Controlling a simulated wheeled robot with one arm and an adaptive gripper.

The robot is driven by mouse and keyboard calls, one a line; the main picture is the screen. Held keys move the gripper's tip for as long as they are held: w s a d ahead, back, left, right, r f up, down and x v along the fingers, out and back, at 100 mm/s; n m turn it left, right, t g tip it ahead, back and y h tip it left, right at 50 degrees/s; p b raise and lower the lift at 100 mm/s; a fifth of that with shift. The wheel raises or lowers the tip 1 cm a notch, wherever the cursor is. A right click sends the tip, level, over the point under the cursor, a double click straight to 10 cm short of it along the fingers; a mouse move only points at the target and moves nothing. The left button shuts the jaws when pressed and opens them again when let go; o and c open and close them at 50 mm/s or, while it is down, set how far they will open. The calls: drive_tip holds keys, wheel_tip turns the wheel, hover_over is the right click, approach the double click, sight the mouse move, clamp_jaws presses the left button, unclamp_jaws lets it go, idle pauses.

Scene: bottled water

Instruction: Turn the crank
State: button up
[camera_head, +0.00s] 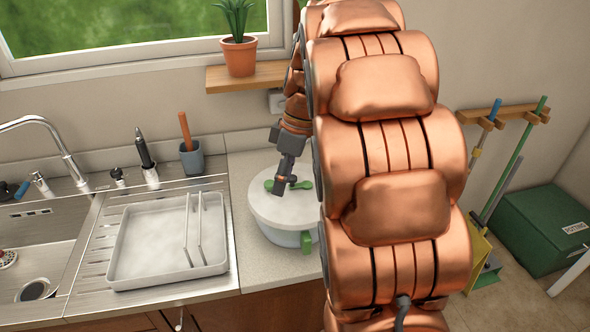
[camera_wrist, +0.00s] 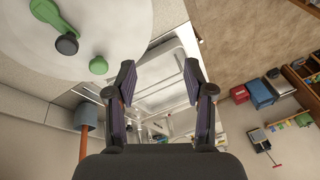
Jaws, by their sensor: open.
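A white round lid (camera_head: 264,207) sits on a pale bowl (camera_head: 280,236) on the counter right of the sink. A green crank (camera_head: 301,185) lies on the lid, partly hidden behind my gripper in the head view. In the wrist view the green crank arm (camera_wrist: 48,12) and its dark knob (camera_wrist: 67,45) show on the lid (camera_wrist: 110,22) at upper left. A separate green knob (camera_wrist: 98,65) is near the rim. My gripper (camera_wrist: 160,76) is open with nothing between its fingers. The crank is left of the fingers there. In the head view my gripper (camera_head: 280,188) appears over the lid.
A white dish tray (camera_head: 150,245) with a rack stands on the drainer left of the bowl. A grey cup (camera_head: 192,160) with an orange-handled tool and a dark brush (camera_head: 144,150) stand behind it. A shelf (camera_head: 250,77) with a potted plant (camera_head: 239,55) is above.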

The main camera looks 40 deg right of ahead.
sight(292, 177)
drive_tip(key=w+d+n+t, duration=0.1)
drive_tip(key=w+d+n, duration=0.4)
drive_tip(key=d, duration=0.6)
drive_tip(key=shift+t+y, duration=0.3)
drive_tip(key=shift+y, duration=0.2)
drive_tip(key=shift+w+p+x, duration=0.2)
drive_tip(key=shift+p+x, duration=0.8)
drive_tip(key=shift+x, duration=0.8)
drive_tip(key=shift+w+p+x, duration=0.2)
drive_tip(key=shift+p+x, duration=0.75)
drive_tip(key=shift+x, duration=0.85)
clamp_jaws()
